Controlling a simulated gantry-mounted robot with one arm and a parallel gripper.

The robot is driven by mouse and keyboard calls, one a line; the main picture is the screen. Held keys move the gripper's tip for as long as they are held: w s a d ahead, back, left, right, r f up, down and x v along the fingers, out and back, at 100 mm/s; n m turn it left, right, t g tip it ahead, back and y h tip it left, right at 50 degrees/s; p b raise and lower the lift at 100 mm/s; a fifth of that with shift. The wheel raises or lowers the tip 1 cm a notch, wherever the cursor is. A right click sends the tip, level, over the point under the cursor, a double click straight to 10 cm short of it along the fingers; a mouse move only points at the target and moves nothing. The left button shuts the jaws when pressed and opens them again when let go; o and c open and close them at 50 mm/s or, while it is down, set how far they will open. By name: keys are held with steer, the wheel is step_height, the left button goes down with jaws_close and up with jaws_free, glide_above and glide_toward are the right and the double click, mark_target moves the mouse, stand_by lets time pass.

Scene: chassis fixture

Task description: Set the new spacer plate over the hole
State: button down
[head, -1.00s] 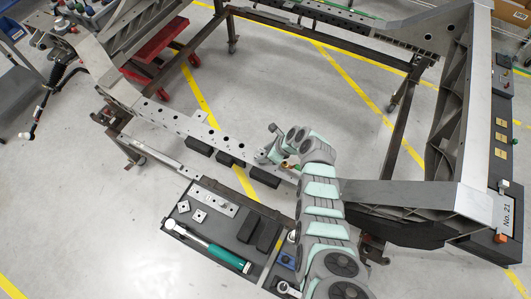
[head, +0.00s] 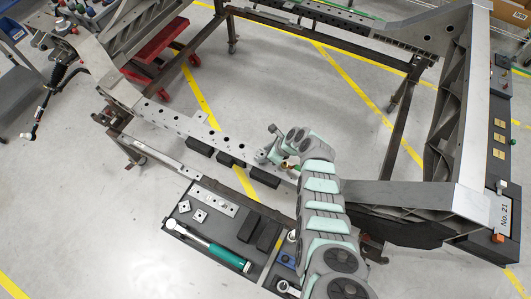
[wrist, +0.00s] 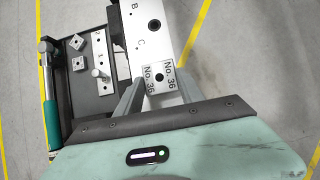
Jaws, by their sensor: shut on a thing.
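The spacer plate (wrist: 158,78) is a light plate with a dark hole in its middle and "No. 36" printed on two sides. In the wrist view it sits between the two fingers of my gripper (wrist: 159,88), which is shut on it. The plate lies over the near end of the light metal rail (wrist: 142,30), close to the letter C. I cannot tell whether it touches the rail, and any rail hole under it is hidden. In the head view my gripper (head: 263,157) is small beside the drilled rail (head: 178,122), and the plate cannot be made out.
A dark tray (head: 222,247) beside the rail holds two small square plates (head: 198,215), a numbered strip (head: 221,203), dark blocks (head: 248,227) and a teal-handled wrench (head: 220,254). A pin (wrist: 98,73) stands on the strip. Dark blocks (head: 265,177) sit along the rail's side.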

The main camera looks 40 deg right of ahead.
steer(key=shift+f, duration=0.4)
stand_by(0.4)
steer(key=c, duration=0.7)
jaws_free()
steer(key=shift+o, duration=0.2)
step_height(320, 180, up, 9)
steer(key=p, duration=0.9)
